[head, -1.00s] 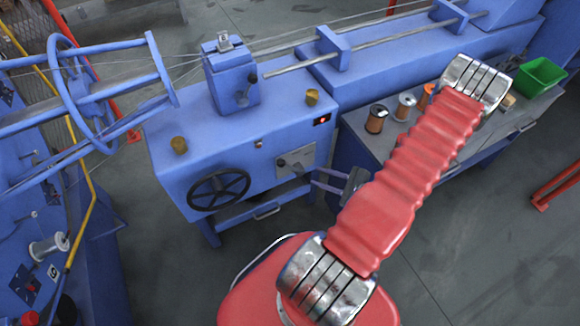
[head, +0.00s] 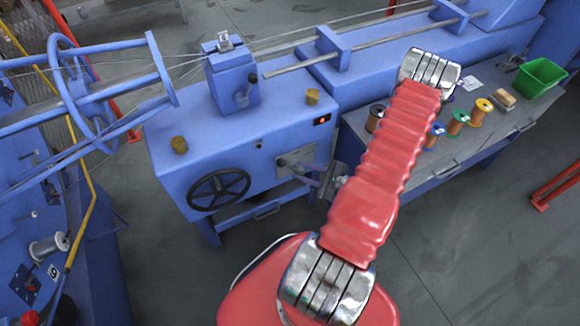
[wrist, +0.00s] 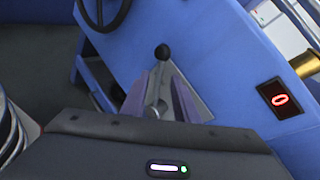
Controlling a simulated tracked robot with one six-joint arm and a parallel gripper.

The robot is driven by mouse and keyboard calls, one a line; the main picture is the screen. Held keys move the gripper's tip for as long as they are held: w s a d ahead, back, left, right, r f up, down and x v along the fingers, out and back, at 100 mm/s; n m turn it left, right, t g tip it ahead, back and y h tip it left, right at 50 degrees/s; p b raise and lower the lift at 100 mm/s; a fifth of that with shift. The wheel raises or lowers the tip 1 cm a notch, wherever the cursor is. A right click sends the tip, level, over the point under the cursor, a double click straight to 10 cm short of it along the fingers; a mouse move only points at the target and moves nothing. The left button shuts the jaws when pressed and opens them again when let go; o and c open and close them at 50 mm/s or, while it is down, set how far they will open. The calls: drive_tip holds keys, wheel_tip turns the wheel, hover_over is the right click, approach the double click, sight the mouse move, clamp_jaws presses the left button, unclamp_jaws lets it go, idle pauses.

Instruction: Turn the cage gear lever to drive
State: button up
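The cage gear lever (head: 282,162) is a small lever with a black knob on a grey plate (head: 310,152) on the front of the blue machine. In the wrist view its black knob (wrist: 162,52) stands up beyond my fingers, and its metal shank shows between them. My gripper (head: 301,169) is at the plate, its two purple-grey fingers apart. In the wrist view my gripper (wrist: 160,84) is open, with one finger on each side of the lever. I cannot tell whether either finger touches it. Its lower end is partly hidden.
A black handwheel (head: 219,189) is left of the plate. A red-lit display (wrist: 280,100) is right of the lever. A bench (head: 440,165) with several spools and a green bin (head: 541,77) stands at the right. Open floor lies in front.

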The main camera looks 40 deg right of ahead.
sight(287, 166)
drive_tip(key=shift+x, duration=3.05)
clamp_jaws()
